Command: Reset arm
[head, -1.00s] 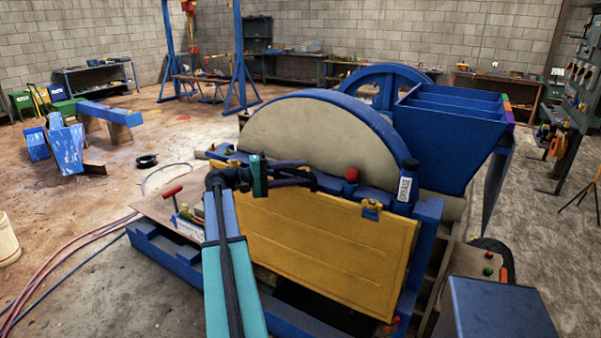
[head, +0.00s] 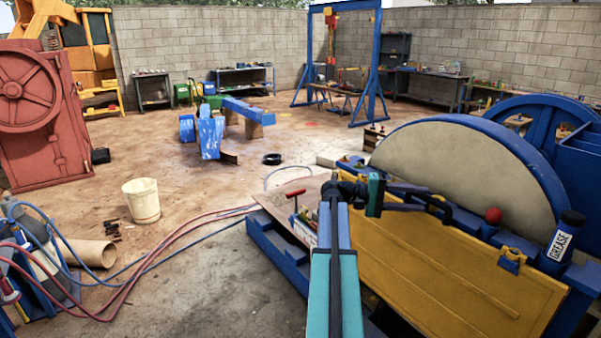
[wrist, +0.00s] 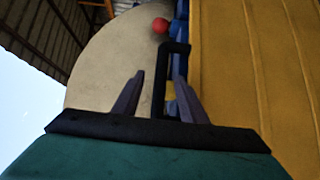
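My gripper (head: 438,204) is held out over the upper left of the jaw crusher, near the top edge of its yellow panel (head: 450,265). It also shows in the wrist view (wrist: 160,80), with its two dark fingers spread apart. A black bent bar (wrist: 160,75) shows between the fingers in the wrist view. I cannot tell whether they touch it. The crusher's big blue-rimmed wheel guard (head: 470,165) has a pale face and stands behind the gripper. A red knob (head: 493,215) sits right of the gripper.
A grease bottle (head: 563,237) stands at the right on the crusher. A red lever (head: 296,193) is left of my arm. Hoses (head: 150,260) and a white bucket (head: 142,200) are on the floor at left. A red machine (head: 40,120) stands far left. Open floor lies mid-left.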

